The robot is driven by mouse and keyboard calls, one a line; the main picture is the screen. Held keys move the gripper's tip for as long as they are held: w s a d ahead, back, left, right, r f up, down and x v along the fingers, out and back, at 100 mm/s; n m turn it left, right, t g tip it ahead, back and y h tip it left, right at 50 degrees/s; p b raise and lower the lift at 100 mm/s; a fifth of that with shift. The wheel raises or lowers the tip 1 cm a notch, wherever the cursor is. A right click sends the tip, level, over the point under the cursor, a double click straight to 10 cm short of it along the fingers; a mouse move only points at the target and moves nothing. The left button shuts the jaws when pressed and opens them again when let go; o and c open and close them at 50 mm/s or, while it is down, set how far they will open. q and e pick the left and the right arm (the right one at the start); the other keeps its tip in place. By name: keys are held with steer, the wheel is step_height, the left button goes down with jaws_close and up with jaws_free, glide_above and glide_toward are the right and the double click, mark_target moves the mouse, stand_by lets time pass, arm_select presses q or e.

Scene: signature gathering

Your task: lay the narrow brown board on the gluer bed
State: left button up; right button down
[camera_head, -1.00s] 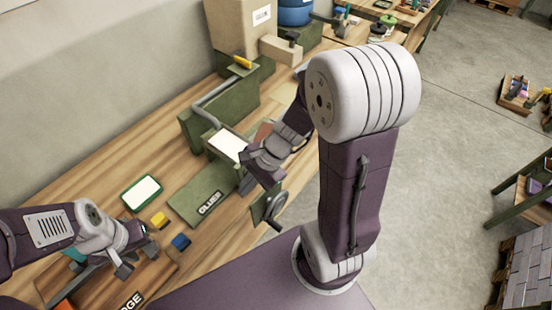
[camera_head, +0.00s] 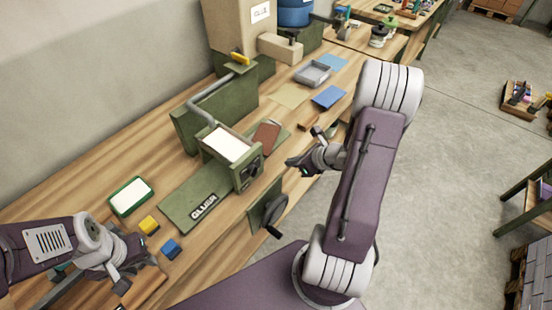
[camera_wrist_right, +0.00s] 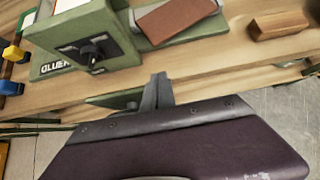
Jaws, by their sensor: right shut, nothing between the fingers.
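A narrow reddish-brown board (camera_head: 267,135) lies on the green bed of the gluer, on the part right of the upright housing (camera_head: 246,172). It also lies flat there in the right wrist view (camera_wrist_right: 176,20). The bed's bare front part (camera_head: 180,205) carries the GLUER label. My right gripper (camera_head: 291,163) is shut and empty, in front of the table edge and apart from the board; its shut fingers show in the right wrist view (camera_wrist_right: 157,92). My left gripper (camera_head: 137,274) is at lower left with its fingers apart, over a brown surface.
A small wooden block (camera_head: 309,124) lies right of the gluer. A grey tray (camera_head: 313,73) and blue sheets lie behind it. Yellow (camera_head: 149,225) and blue (camera_head: 171,248) blocks and a green-framed white pad (camera_head: 130,196) are at left.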

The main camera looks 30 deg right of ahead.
mark_target(266, 154)
steer(key=w+f, duration=0.1)
steer(key=w+a, duration=0.1)
steer(key=w, duration=0.1)
steer(key=w+a+f+p, duration=0.1)
steer(key=w, duration=0.1)
steer(key=shift+a+f, duration=0.2)
steer(key=shift+f, duration=0.1)
steer(key=shift+w+a+f, duration=0.1)
steer(key=shift+w+a, duration=0.1)
steer(key=shift+w, duration=0.5)
steer(key=shift+w+a+f, duration=0.1)
steer(key=shift+w+a, duration=0.05)
steer(key=shift+w, duration=0.15)
steer(key=shift+w+a+b, duration=0.2)
steer(key=shift+w+a, duration=0.05)
steer(key=shift+w, duration=0.35)
steer(key=shift+w+a+b, duration=0.2)
steer(key=shift+w+a, duration=0.05)
steer(key=shift+w, duration=0.35)
steer(key=shift+s+d, duration=0.1)
